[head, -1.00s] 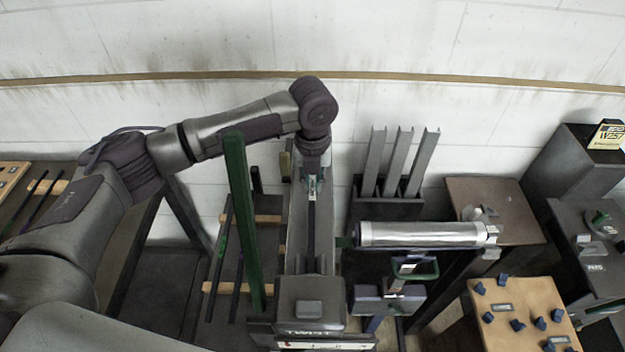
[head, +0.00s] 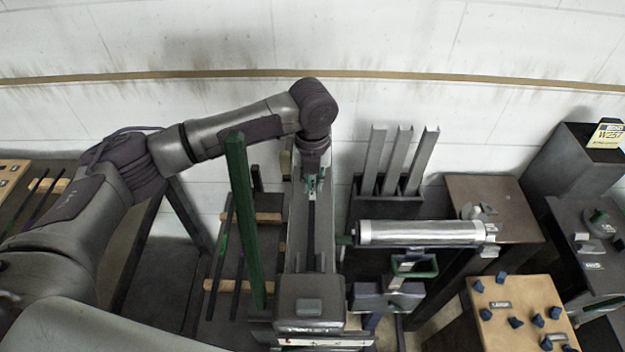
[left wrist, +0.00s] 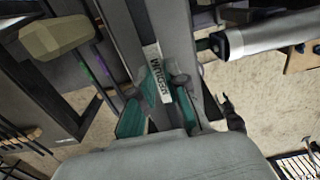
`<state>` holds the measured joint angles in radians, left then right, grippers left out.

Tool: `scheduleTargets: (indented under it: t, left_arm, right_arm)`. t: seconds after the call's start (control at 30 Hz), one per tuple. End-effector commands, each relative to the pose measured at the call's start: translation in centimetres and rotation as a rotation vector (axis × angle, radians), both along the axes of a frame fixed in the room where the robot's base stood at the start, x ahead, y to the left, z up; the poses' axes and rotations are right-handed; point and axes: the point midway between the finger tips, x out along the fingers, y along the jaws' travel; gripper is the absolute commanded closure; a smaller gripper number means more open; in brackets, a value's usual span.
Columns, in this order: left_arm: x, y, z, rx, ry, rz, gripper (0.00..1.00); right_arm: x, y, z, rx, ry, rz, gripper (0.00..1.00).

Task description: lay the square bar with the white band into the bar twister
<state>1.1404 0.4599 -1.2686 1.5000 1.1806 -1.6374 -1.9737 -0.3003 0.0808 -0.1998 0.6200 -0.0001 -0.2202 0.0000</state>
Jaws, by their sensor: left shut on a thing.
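My left gripper (head: 313,186) points down over the long grey bed of the bar twister (head: 309,309). Its teal fingers also show in the left wrist view (left wrist: 160,112), shut on the dark square bar (head: 311,232). The bar's white band (left wrist: 157,74), with dark lettering, shows between the fingers. The bar lies in line with the twister's bed, over or in its channel. I cannot tell whether it rests on the bottom. Its far end is hidden by the gripper and arm. My right gripper is not in view.
A tall green post (head: 243,215) stands just left of the bed. Dark bars (head: 222,232) lie on wooden rests beyond it. A silver cylinder (head: 420,232) and upright grey channels (head: 396,165) are close on the right. A wall runs behind.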

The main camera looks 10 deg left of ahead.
Motion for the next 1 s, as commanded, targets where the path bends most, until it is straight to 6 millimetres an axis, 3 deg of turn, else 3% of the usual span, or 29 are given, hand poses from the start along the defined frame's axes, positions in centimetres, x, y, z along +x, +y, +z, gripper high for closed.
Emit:
scheduleTargets:
  t: [0.27, 0.3, 0.47, 0.77, 1.0]
  left_arm:
    - [0.1, 0.0, -0.2, -0.002, -0.002, 0.000, 1.00]
    - [0.1, 0.0, -0.2, -0.002, -0.002, 0.000, 0.83]
    - [0.0, 0.0, -0.2, -0.001, -0.001, 0.000, 0.57]
    - [0.0, 0.0, -0.3, 0.001, 0.001, 0.000, 0.57]
    - [0.1, 0.0, 2.8, -0.001, -0.004, 0.000, 0.57]
  right_arm:
    - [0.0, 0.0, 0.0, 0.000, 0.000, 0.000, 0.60]
    - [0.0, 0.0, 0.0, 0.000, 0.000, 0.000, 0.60]
    - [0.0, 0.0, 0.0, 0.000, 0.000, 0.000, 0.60]
    - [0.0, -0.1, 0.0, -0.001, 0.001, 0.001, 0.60]
    - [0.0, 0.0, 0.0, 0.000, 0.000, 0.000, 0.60]
